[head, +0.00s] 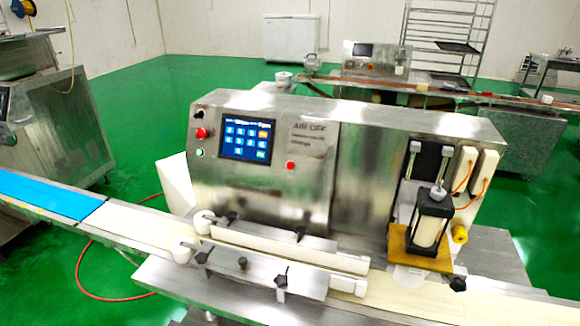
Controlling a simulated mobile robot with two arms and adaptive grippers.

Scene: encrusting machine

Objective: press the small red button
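The encrusting machine (370,150) stands in the middle of the head view, with its steel front panel facing me. A small red button (290,165) sits on this panel, to the right of the touchscreen (245,140) and below the "AIR OFF" lettering. A larger red knob-like button (202,133) is left of the screen, with a green-ringed button (200,153) under it. Nothing covers either red button. Neither of my grippers is in view.
A conveyor with a blue belt (45,193) and a pale belt runs in front of the machine. Guide rails (260,270) with black knobs stick up below the panel. A black-framed unit (430,220) stands at the right. The air before the panel is clear.

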